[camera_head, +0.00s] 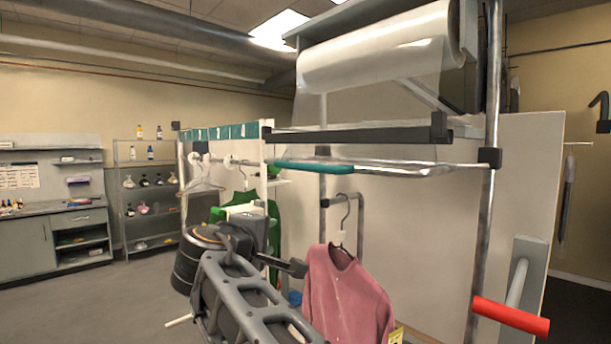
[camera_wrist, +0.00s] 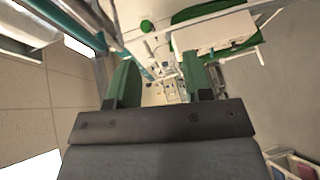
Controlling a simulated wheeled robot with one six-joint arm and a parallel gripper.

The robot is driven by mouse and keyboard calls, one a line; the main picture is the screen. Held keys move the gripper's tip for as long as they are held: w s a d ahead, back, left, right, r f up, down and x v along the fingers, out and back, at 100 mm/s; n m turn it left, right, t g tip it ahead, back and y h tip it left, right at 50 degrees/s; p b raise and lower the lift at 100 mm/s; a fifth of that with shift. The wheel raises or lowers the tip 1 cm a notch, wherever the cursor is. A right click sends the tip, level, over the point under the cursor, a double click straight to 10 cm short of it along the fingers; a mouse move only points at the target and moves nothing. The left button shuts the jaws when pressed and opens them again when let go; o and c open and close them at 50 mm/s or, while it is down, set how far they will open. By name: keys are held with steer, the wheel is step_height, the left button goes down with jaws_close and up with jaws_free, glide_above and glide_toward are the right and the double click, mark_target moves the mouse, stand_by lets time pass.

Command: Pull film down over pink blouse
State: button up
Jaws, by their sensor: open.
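The clear film is wound on a large roll (camera_head: 375,55) high at the right, with a sheet hanging from it toward a dark bar (camera_head: 355,136). A teal grip (camera_head: 313,166) sits on a shiny rail below that bar. The pink blouse (camera_head: 345,295) hangs upright from a hook below the rail. No film is visible over the blouse. My gripper (camera_wrist: 162,82) is open in the wrist view, with nothing between its green fingers. In the head view my arm stands left of the blouse, and the fingers are hard to make out there.
Green garments (camera_head: 247,203) and empty hangers hang at the left behind my arm. A shelf of bottles (camera_head: 147,195) stands farther back. The floor (camera_head: 85,300) at left is clear.

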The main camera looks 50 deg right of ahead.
mark_target(303, 167)
step_height(303, 167, up, 10)
steer(key=s+d+h, duration=0.1)
steer(key=d+h, duration=0.2)
steer(key=h, duration=0.1)
steer(key=shift+h, duration=0.3)
steer(key=p+x, duration=0.2)
steer(key=x, duration=0.3)
steer(key=p+x, duration=0.3)
steer(key=x, duration=0.3)
steer(key=shift+s+d, duration=0.15)
steer(key=shift+d, duration=0.75)
steer(key=shift+c, duration=0.4)
jaws_close()
